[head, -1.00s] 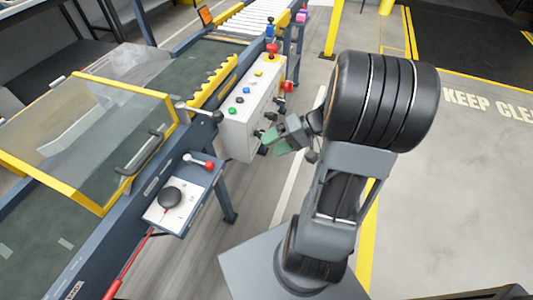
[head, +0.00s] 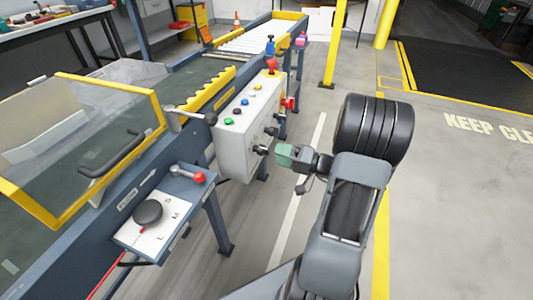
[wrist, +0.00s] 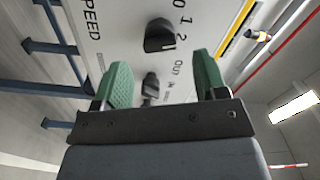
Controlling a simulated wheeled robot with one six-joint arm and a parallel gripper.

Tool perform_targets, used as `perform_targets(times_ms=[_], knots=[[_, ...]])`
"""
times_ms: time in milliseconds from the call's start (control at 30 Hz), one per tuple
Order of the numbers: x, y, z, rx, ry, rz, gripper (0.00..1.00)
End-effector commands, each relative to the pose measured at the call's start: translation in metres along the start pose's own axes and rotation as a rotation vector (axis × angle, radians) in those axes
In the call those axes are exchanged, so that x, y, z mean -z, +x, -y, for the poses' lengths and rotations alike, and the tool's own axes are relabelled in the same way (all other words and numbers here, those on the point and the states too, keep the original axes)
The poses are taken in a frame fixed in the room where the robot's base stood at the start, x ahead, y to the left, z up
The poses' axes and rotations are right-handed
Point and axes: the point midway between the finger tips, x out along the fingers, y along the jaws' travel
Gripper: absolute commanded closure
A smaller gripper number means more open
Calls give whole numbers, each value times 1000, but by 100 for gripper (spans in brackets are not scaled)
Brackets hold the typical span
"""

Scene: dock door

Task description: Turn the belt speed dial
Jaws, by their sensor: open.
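The control box (head: 235,150) carries black knobs on its side face. One black knob (head: 262,150) is just left of my gripper (head: 281,154) in the head view. In the wrist view the word SPEED is printed on the face, and a black dial (wrist: 158,38) has the numerals 0, 1 and 2 beside it. A smaller black knob (wrist: 150,88) beside the lettering OUT shows between the green fingers of my gripper (wrist: 163,85). My gripper is open and empty, facing the box. No finger visibly touches a knob.
Coloured buttons and a red mushroom button (head: 272,65) top the box. A red-knobbed lever (head: 198,177) and a black knob on a white plate (head: 150,228) sit on a shelf to the left. The floor (head: 440,220) at right is clear.

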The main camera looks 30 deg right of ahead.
Motion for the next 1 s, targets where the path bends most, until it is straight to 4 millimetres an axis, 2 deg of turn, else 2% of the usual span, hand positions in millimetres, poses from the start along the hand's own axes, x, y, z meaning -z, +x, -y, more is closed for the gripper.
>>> perform_targets(times_ms=[100, 300, 500, 800, 1000], knots=[[-1, 20, -1, 1, 0, 4, 34], [-1, 43, 0, 0, 0, 3, 34], [0, 52, 0, -1, 1, 2, 34], [0, 53, 0, -1, 1, 1, 34], [0, 53, 0, -1, 1, 1, 53]])
